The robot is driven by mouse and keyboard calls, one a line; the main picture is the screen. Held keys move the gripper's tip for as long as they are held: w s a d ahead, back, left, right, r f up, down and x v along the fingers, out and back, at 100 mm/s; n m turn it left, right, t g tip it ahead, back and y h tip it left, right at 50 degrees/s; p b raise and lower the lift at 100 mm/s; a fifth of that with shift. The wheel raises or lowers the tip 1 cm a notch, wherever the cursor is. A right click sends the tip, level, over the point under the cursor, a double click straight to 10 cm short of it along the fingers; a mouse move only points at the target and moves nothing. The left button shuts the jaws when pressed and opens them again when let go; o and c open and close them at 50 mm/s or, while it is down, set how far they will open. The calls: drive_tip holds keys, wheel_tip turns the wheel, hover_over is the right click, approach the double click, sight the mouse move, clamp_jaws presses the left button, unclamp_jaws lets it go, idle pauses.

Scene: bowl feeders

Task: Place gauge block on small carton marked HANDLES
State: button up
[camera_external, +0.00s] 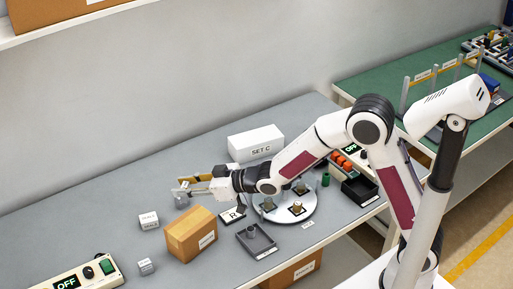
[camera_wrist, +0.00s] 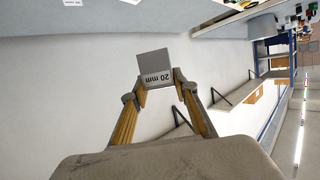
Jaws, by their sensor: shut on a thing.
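My gripper (camera_external: 180,189) reaches left from the arm, above the grey bench. It is shut on a small grey gauge block (camera_external: 182,201), which hangs at the fingertips. In the wrist view the block (camera_wrist: 153,65) sits between the two fingertips and its label reads "20 mm". A small brown carton (camera_external: 184,239) stands on the bench below and slightly right of the gripper in the picture. Its front label is too small to read. The block is apart from the carton.
Two small labelled grey blocks (camera_external: 148,221) (camera_external: 145,266) stand left of the carton. A control box (camera_external: 70,279) reading "OFF" is at the front left. A white "SET C" box (camera_external: 255,143), a round white plate (camera_external: 287,211) and a dark tray (camera_external: 256,241) stand to the right.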

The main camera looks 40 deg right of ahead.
drive_tip(key=shift+f, duration=0.1)
idle(0.3)
hover_over(192, 220)
drive_tip(key=shift+f, duration=3.05)
drive_tip(key=shift+f, duration=1.85)
drive_tip(key=shift+f, duration=0.15)
drive_tip(key=o, duration=1.2)
drive_tip(key=shift+c, duration=0.2)
